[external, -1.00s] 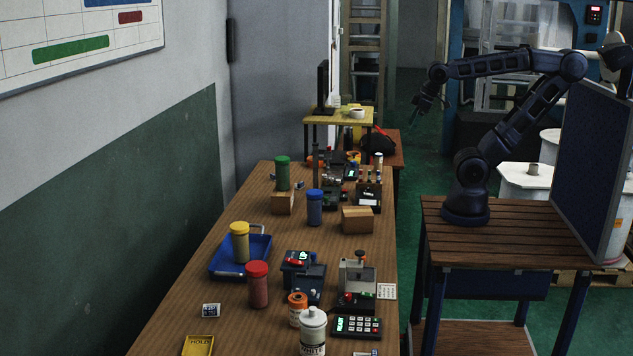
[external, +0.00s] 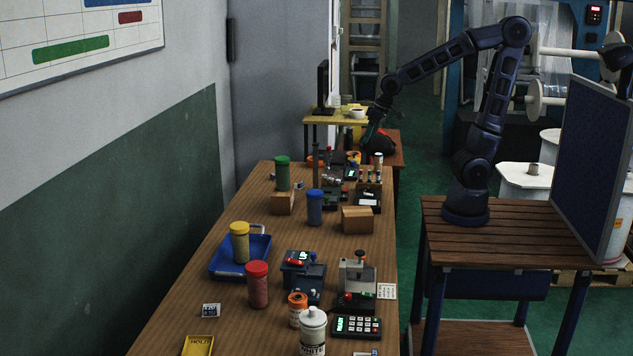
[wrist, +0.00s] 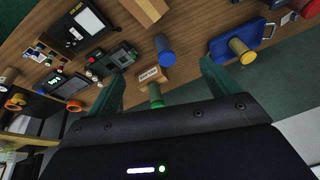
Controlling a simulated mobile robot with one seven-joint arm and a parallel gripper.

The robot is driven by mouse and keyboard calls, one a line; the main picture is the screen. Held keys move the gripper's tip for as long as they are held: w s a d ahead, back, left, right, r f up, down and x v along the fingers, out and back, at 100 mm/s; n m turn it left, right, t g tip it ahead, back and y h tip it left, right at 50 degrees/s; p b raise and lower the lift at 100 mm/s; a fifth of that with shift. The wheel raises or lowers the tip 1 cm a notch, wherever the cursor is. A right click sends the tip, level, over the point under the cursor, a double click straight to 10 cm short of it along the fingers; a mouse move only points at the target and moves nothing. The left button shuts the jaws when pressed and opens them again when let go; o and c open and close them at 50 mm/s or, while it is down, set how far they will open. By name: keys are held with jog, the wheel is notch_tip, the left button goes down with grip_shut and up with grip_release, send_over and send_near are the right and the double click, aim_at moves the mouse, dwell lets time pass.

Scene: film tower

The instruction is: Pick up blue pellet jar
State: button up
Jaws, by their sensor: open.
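The blue pellet jar (external: 315,209) stands upright on the long wooden bench, between two small cartons in the external view. In the wrist view the blue jar (wrist: 164,48) is ahead of my fingers, just beyond one carton. My gripper (external: 370,131) is at the far right side of the bench in the external view, well away from the jar. Its green fingers (wrist: 162,78) are spread in the wrist view with nothing held.
A yellow-lidded jar (external: 240,243) is in the blue tray (external: 258,253). A red-lidded jar (external: 257,285) and several small devices crowd the bench.

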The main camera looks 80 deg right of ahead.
jog(key=w+f+m+h, duration=0.1)
jog(key=w+f+m, duration=0.1)
jog(key=w+f, duration=0.8)
jog(key=m+h, duration=0.1)
jog(key=h, duration=0.1)
send_over(313, 199)
jog(key=s+d, duration=0.2)
jog(key=s, duration=0.1)
notch_tip(313, 199, down, 9)
jog(key=shift+a+x, duration=0.15)
jog(key=shift+x, duration=2.7)
jog(key=shift+a+x, duration=0.1)
jog(key=shift+x, duration=2.7)
jog(key=shift+s+m, duration=0.1)
jog(key=shift+m, duration=0.2)
jog(key=c, duration=1.3)
